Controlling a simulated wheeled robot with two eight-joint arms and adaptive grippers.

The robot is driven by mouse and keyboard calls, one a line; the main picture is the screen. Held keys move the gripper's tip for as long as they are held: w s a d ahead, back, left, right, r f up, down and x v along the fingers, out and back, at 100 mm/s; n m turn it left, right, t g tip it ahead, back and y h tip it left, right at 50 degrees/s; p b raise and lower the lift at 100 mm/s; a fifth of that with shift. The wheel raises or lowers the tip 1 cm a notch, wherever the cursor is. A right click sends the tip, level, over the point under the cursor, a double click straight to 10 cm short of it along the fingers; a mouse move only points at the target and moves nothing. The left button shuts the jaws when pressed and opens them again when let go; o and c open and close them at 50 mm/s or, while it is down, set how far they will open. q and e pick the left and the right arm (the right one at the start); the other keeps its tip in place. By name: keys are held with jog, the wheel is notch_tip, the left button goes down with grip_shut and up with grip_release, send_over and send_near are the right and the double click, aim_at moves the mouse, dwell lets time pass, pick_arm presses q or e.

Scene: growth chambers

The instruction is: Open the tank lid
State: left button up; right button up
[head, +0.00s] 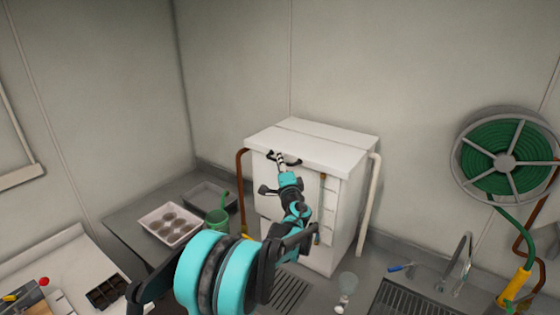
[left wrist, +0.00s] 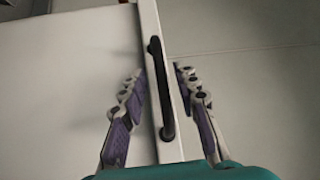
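The tank (head: 330,225) is a white box on the counter in the head view. Its white lid (head: 325,138) lies flat on top and looks closed. A black bar handle (head: 292,161) is on the lid's front edge; it also shows in the left wrist view (left wrist: 161,88). My left gripper (head: 280,162) is at this handle. In the left wrist view my left gripper (left wrist: 160,74) is open, with one finger on each side of the handle and lid edge. Neither finger clearly touches the handle. My right gripper is not in view.
A brown pipe (head: 241,190) and a white pipe (head: 369,205) flank the tank. A green watering can (head: 216,222) and a seedling tray (head: 170,224) stand to the left. A glass (head: 347,283) and a sink tap (head: 462,255) are at the right. Above the lid is free.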

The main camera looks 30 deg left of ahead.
pick_arm(q)
jog(key=shift+a+r, duration=0.1)
jog(key=shift+r, duration=0.05)
jog(key=shift+w, duration=0.1)
grip_shut()
